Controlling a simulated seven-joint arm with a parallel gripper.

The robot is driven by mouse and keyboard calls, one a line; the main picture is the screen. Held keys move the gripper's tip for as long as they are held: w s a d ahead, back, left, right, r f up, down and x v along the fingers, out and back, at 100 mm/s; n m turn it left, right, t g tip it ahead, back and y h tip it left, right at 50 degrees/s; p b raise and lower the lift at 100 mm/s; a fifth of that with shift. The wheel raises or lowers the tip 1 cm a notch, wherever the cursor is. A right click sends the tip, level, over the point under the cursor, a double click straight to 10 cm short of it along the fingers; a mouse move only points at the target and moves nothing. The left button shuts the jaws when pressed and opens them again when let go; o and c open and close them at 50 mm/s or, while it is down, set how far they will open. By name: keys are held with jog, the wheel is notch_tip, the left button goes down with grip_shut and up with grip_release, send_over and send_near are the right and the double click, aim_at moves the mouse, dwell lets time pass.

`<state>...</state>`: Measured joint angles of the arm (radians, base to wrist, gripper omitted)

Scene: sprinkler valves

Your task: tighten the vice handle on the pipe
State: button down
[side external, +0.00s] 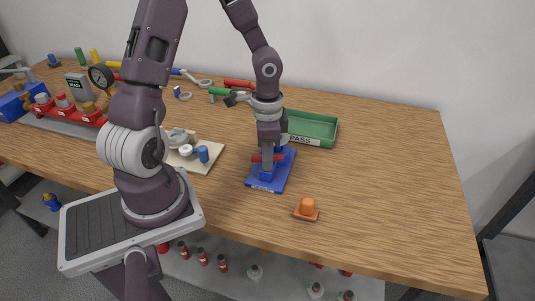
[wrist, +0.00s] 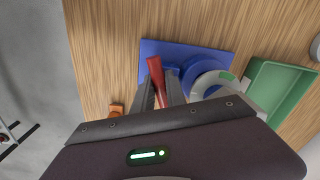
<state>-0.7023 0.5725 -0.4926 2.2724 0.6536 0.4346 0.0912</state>
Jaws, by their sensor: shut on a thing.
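The vice has a blue base (side external: 257,184) on the table, and it also shows in the wrist view (wrist: 155,47). Its red handle (wrist: 156,70) lies between my fingers in the wrist view. In the side view red handle ends (side external: 280,157) stick out beside the fingers. My gripper (side external: 267,168) points down over the vice and is shut on the handle; it also shows in the wrist view (wrist: 161,92). A pale grey ring-shaped part with a green patch (wrist: 210,80) sits beside the handle; I cannot tell whether it is the pipe. My gripper hides much of the vice.
A green tray marked PASS (side external: 315,128) stands close behind the vice. A pale board with small parts (side external: 207,159) lies to the left. Red valves and a gauge (side external: 101,76) are far left. The right side of the table is clear.

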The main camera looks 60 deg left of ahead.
jog(key=m, duration=0.3)
jog(key=shift+m, duration=0.9)
jog(key=c, duration=1.3)
grip_release()
jog(key=shift+r, duration=0.1)
notch_tip(320, 180, up, 6)
jog(key=shift+f, duration=0.1)
